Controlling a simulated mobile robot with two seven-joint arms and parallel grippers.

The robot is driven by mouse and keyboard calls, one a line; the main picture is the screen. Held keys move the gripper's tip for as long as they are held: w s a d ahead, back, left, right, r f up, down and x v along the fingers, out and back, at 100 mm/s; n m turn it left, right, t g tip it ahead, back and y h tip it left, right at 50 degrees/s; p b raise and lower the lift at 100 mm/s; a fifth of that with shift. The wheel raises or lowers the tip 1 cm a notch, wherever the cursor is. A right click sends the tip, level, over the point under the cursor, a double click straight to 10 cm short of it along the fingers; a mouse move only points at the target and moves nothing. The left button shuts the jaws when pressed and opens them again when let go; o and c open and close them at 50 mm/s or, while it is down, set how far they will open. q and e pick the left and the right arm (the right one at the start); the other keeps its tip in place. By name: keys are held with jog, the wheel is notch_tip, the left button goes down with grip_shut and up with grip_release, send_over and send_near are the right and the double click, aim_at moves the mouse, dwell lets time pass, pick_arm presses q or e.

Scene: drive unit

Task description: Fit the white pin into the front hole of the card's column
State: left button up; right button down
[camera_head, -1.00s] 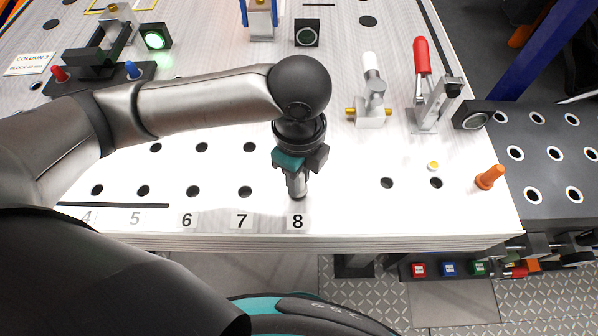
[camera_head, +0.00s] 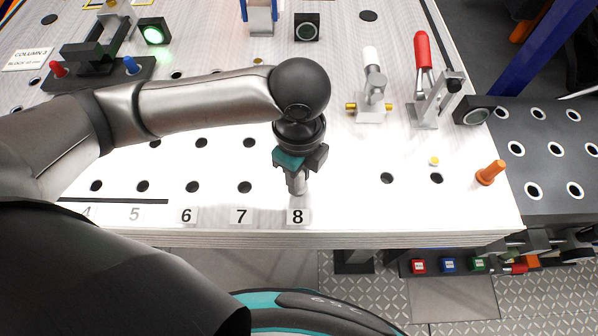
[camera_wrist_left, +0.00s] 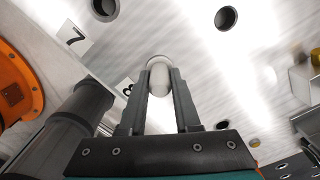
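My left gripper (camera_head: 297,184) points down over the front row of holes, just behind the 8 label (camera_head: 298,217). In the left wrist view its two fingers (camera_wrist_left: 159,95) are closed around the white pin (camera_wrist_left: 158,84). The pin is a short pale piece with a rounded end. A pale ring shows just beyond it; I cannot tell how far the pin sits in the hole. The front hole at 8 is hidden by the gripper. The card (camera_head: 26,59) at the far left reads "COLUMN" and a digit that looks like 3. My right gripper is out of view.
Open front holes show at 7 (camera_head: 245,187) and 6 (camera_head: 192,187). An orange peg (camera_head: 490,173) stands at the right edge. A red-handled clamp (camera_head: 424,85) and a white-topped fixture (camera_head: 372,90) stand behind it. The board's front edge is close below the labels.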

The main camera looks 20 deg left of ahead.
pick_arm(q)
jog(key=o, duration=0.5)
